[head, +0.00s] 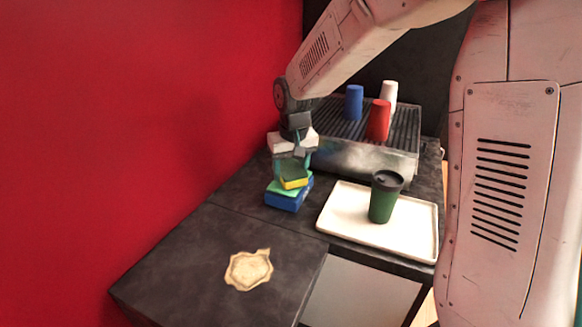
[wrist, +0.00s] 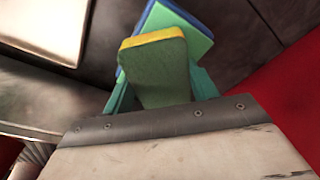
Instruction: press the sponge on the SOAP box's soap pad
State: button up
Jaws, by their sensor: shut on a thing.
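The sponge (head: 294,182), yellow with a green side, is held in my gripper (head: 292,164), whose jaws are shut on it. The sponge (wrist: 158,70) also fills the middle of the wrist view between the teal fingers of my gripper (wrist: 162,88). The SOAP box (head: 284,200) is blue with a green pad on top and stands on the dark counter under the sponge. In the wrist view the blue box (wrist: 190,18) shows behind the sponge's end. The sponge is right over the green soap pad (head: 275,187); I cannot tell whether they touch. No lettering is readable on the box.
A white tray (head: 345,225) with a green lidded cup (head: 384,198) stands right of the box. Behind is a ribbed metal rack (head: 360,150) with blue (head: 354,102), red (head: 378,120) and white cups (head: 389,94). A tan stain (head: 248,269) marks the otherwise clear front counter.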

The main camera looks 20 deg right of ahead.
aim_at(290, 167)
jog(key=shift+f, duration=0.95)
dwell(1.6)
jog(key=shift+r, duration=3.55)
